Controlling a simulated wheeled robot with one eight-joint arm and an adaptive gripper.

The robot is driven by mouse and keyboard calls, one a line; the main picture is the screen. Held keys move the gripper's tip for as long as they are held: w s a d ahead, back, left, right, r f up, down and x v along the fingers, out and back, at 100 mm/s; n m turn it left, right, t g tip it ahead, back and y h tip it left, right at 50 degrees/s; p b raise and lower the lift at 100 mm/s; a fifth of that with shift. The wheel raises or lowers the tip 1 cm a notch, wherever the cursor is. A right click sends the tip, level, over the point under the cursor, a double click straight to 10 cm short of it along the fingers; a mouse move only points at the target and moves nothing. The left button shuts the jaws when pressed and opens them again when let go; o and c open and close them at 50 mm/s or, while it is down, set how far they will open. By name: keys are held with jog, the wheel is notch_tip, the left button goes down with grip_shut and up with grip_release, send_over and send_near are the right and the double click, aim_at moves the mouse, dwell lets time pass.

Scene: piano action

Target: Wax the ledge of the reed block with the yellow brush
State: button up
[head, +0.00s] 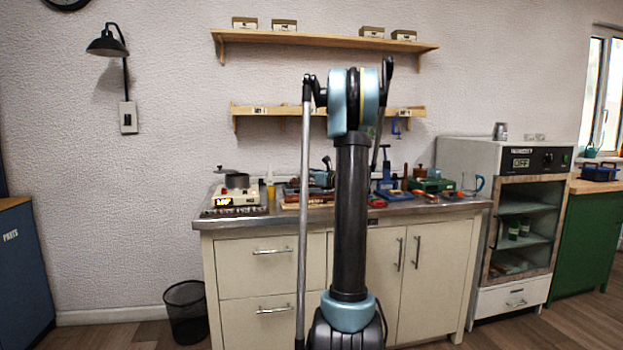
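My arm stands upright in the middle of the head view, in front of the workbench, and blocks part of its top. I cannot make out my gripper's fingers. A small yellow item (271,191) stands on the bench right of the hot plate; I cannot tell whether it is the yellow brush. A low wooden piece with red on it (308,201) lies at the front of the bench, left of my arm. It is too small to tell whether it is the reed block, and no ledge can be made out.
A hot plate (237,199) with a lit display has a dark pot (237,181) on it. Several tools crowd the metal bench top (452,205). Shelves (325,39) hang above. An oven-like cabinet (522,218) stands right, a wire bin (186,312) at lower left.

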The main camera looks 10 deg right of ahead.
jog(key=shift+a, duration=0.15)
jog(key=shift+a+r, duration=0.1)
jog(key=shift+a, duration=1.5)
jog(key=shift+a, duration=0.1)
jog(key=a, duration=0.3)
jog(key=shift+a, duration=0.1)
jog(key=shift+d, duration=1.7)
jog(key=shift+d, duration=1.65)
